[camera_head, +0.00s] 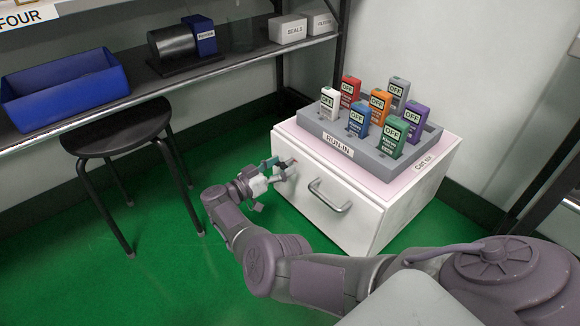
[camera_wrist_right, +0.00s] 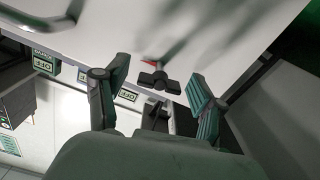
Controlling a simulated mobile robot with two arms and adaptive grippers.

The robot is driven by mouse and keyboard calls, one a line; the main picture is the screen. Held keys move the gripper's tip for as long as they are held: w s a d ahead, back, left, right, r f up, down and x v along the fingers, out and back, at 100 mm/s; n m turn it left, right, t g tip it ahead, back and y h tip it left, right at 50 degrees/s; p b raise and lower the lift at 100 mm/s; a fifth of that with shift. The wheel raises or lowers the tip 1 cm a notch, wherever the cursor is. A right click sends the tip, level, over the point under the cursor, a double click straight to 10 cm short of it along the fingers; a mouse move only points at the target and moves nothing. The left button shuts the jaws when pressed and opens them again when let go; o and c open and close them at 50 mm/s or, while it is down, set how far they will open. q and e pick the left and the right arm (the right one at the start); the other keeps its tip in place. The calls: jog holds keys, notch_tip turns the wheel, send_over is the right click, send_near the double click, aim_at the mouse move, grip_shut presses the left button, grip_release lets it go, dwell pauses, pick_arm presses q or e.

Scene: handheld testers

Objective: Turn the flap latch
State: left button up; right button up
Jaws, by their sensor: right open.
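The flap latch is a small black turn-knob (camera_wrist_right: 160,82) on the white front of the cabinet, with a red mark beside it in the right wrist view. In the head view my gripper mostly hides it. My right gripper (camera_head: 279,172) is at the upper left of the cabinet front (camera_head: 335,208), left of the drawer handle. In the right wrist view its open fingers (camera_wrist_right: 154,92) stand on either side of the black knob, with gaps visible; contact cannot be told. My left gripper is not in view.
A grey RUN-IN rack (camera_head: 366,158) holding several coloured testers marked OFF stands on the cabinet. A metal handle (camera_head: 329,197) sticks out of the front. A black stool (camera_head: 117,130) stands left, below a shelf with a blue bin (camera_head: 66,94). Green floor is clear between.

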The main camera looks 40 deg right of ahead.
jog(key=c, duration=1.2)
jog(key=shift+o, duration=0.2)
jog(key=shift+m, duration=0.6)
jog(key=shift+m+b, duration=0.3)
jog(key=shift+m, duration=0.4)
jog(key=o, duration=1.2)
jog(key=shift+c, duration=0.2)
